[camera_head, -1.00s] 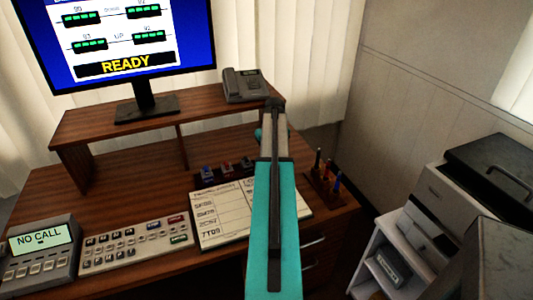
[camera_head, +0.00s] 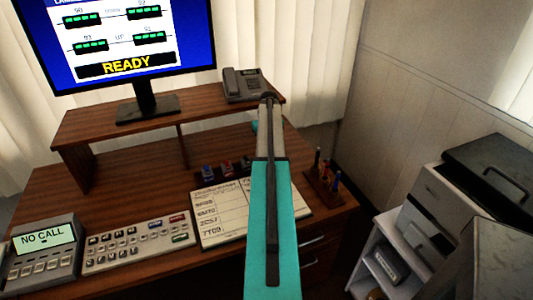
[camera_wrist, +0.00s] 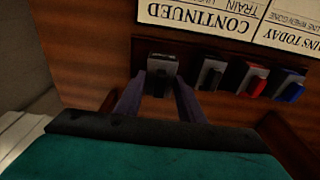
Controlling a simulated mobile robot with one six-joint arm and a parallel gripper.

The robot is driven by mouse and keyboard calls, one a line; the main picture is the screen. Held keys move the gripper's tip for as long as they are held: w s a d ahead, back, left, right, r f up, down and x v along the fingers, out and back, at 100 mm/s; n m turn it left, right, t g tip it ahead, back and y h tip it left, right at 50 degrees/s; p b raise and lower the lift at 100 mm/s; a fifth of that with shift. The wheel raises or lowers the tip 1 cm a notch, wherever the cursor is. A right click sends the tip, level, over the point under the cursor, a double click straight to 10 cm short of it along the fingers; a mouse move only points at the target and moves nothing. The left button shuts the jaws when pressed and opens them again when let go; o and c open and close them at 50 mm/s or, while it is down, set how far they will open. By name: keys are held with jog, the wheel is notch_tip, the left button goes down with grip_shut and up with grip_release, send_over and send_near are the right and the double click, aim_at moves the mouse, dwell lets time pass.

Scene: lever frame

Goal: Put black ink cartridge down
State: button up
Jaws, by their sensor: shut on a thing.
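My gripper (camera_wrist: 160,92) is seen from behind in the wrist view, with its two fingers shut on the black ink cartridge (camera_wrist: 162,67). The cartridge is at the left end of a dark ink stand (camera_wrist: 200,50). I cannot tell whether it rests in the stand or is just above it. To its right in the wrist view are another dark cartridge (camera_wrist: 210,72), a red one (camera_wrist: 252,82) and a blue one (camera_wrist: 290,87). In the head view my arm hides the gripper and the held cartridge.
A paper timetable board (camera_head: 222,212) lies in front of the stand on the wooden desk. A pen holder (camera_head: 325,185) stands to the right, a phone (camera_head: 240,85) on the raised shelf behind. A button panel (camera_head: 135,243) and a call unit (camera_head: 42,250) are at the left.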

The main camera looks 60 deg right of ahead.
jog(key=shift+f+p, duration=0.7)
jog(key=shift+f, duration=1.05)
jog(key=shift+f, duration=0.15)
jog(key=o, duration=1)
jog(key=shift+o, duration=0.2)
jog(key=shift+r, duration=0.25)
jog(key=shift+s+a+r+b, duration=0.2)
jog(key=shift+r+b, duration=0.2)
jog(key=shift+r, duration=1.55)
jog(key=shift+s+a+r+b, duration=0.15)
jog(key=shift+r+b, duration=0.25)
jog(key=shift+r, duration=1.6)
jog(key=shift+s+a+r+b, duration=0.1)
jog(key=shift+s+r+b, duration=0.25)
jog(key=shift+r, duration=1.6)
jog(key=shift+w, duration=0.1)
